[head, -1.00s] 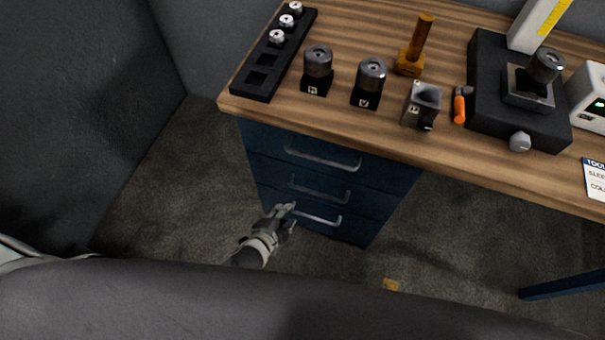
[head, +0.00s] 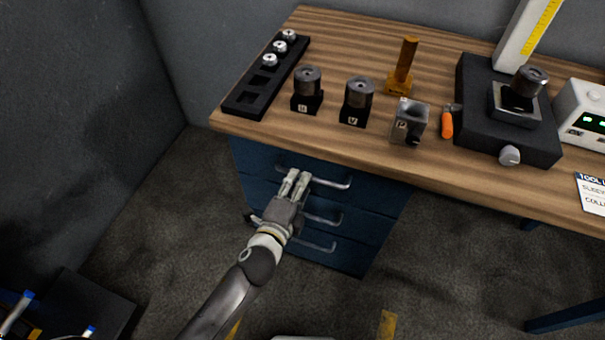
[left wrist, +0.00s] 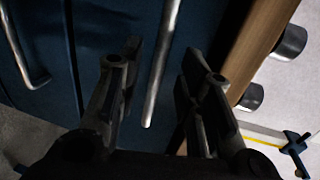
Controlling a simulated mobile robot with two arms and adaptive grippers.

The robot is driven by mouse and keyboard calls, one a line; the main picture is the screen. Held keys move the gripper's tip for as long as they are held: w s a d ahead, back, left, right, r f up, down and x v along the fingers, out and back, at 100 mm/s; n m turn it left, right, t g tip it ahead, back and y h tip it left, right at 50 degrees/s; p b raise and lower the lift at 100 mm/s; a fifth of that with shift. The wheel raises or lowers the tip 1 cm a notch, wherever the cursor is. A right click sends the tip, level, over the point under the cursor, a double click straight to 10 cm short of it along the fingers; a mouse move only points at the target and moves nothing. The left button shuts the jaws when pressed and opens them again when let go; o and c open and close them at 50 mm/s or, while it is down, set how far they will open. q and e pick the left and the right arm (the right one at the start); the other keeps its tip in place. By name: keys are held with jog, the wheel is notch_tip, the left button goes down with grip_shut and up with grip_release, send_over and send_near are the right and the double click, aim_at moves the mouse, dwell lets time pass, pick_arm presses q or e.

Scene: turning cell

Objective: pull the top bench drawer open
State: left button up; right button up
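The top bench drawer (head: 365,194) is the uppermost of the blue drawers under the wooden bench and looks flush with the front. Its metal bar handle (head: 335,185) is partly hidden behind my left gripper (head: 298,175). The gripper is at the handle's left part, fingers pointing at the drawer front. In the left wrist view, my gripper (left wrist: 164,62) has its fingers apart, and the top handle (left wrist: 158,80) runs through the gap between them. I cannot tell whether the fingertips reach past the bar or touch it. My right gripper is not in view.
The lower drawers have similar handles (head: 318,247). The bench top (head: 400,165) overhangs the drawers. On it stand a black rack (head: 235,103), tool holders (head: 354,117), an orange-brown post (head: 402,70) and a black gauge block (head: 480,125). The floor in front is mostly clear.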

pick_arm(q)
jog(key=shift+x, duration=2.05)
grip_shut()
